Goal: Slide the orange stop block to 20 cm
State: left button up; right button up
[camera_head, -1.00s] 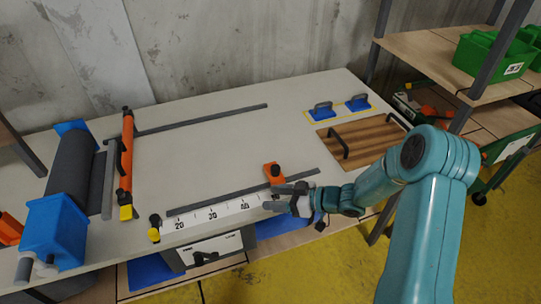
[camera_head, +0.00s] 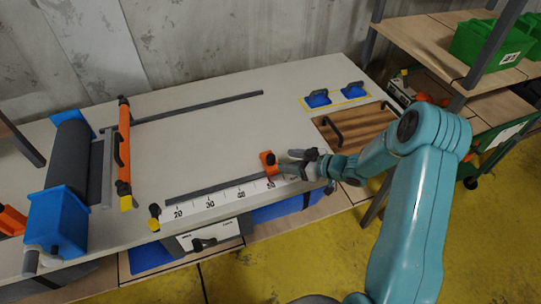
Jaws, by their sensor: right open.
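The orange stop block (camera_head: 268,162) sits on the dark front rail (camera_head: 215,187), near the rail's right end. The white scale (camera_head: 225,197) runs along the table's front edge, with 20 at its left end, then 30, 40 and 50. The block is by the 50 end, well right of the 20 mark (camera_head: 178,213). My right gripper (camera_head: 291,162) is open, just right of the block, its fingers pointing left at it; I cannot tell whether they touch. My left gripper is not in view.
A dark roller with blue ends (camera_head: 60,215) and an orange bar (camera_head: 124,150) stand at the left. Blue handled pads (camera_head: 318,97) and a wooden board (camera_head: 350,130) lie at the right. The table's middle (camera_head: 210,140) is clear.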

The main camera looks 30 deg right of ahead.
aim_at(274, 158)
jog(key=p+x, duration=0.1)
jog(key=x, duration=0.6)
jog(key=shift+w+a, duration=0.1)
jog(key=shift+w, duration=0.1)
jog(key=shift+w+a, duration=0.1)
jog(key=shift+a, duration=0.15)
jog(key=shift+d, duration=0.1)
jog(key=shift+f, duration=0.1)
jog(key=shift+w, duration=0.1)
jog(key=c, duration=0.4)
grip_shut()
